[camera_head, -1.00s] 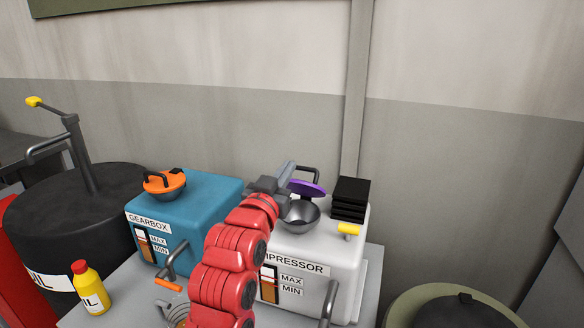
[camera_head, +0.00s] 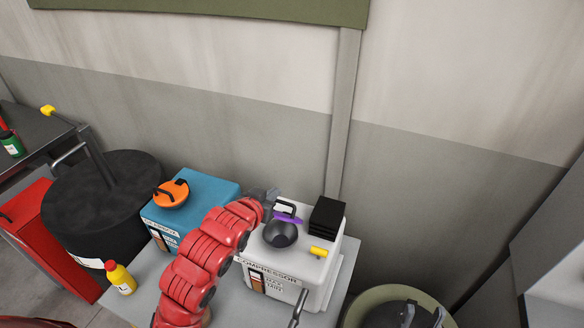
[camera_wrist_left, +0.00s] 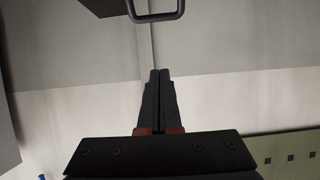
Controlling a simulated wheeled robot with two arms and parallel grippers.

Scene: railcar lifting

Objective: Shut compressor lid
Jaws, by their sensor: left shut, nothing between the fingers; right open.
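The white compressor box (camera_head: 318,273) stands on the grey table. Its round grey filler bowl (camera_head: 280,235) is uncovered on top. The purple lid (camera_head: 289,219) stands tilted open at the bowl's back edge, with a dark handle on its far side. My left gripper (camera_head: 271,197) is shut and empty, just behind and left of the lid. In the left wrist view its fingers (camera_wrist_left: 159,75) are together, and a dark handle (camera_wrist_left: 155,15) shows ahead of them, apart. My right gripper (camera_head: 424,314) seems to show low at the right, open, over the green-rimmed drum.
A black stack (camera_head: 327,216) and a yellow-tipped part (camera_head: 321,251) sit on the compressor's right. A blue gearbox (camera_head: 213,190) with an orange lid (camera_head: 172,193) stands left. A yellow oil bottle (camera_head: 120,279) is at the table's left. The green-rimmed drum (camera_head: 362,304) stands right.

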